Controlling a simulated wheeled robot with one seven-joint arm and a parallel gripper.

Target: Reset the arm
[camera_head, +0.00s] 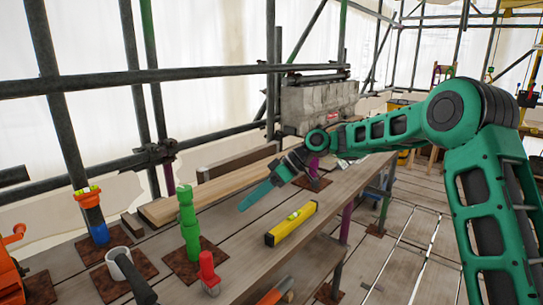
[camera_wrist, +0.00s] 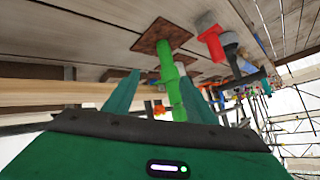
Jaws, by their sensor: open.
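My gripper (camera_head: 258,195) is at the end of my green arm, above the wooden plank bench in the head view, with its teal fingers pointing left and down. In the wrist view my gripper (camera_wrist: 155,95) shows two fingers spread apart with nothing held between them. A green stacked post (camera_head: 188,225) stands upright on a rusty plate, left of the gripper and apart from it. In the wrist view the green post (camera_wrist: 168,75) appears beyond the gap between the fingers.
A yellow spirit level (camera_head: 291,224) lies on the bench (camera_head: 240,255). A red object (camera_head: 208,272), a grey mug-like piece (camera_head: 122,265) and an orange-and-blue post (camera_head: 93,215) stand at left. Scaffold tubes (camera_head: 180,76) cross behind. A stone block (camera_head: 318,105) sits at the back.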

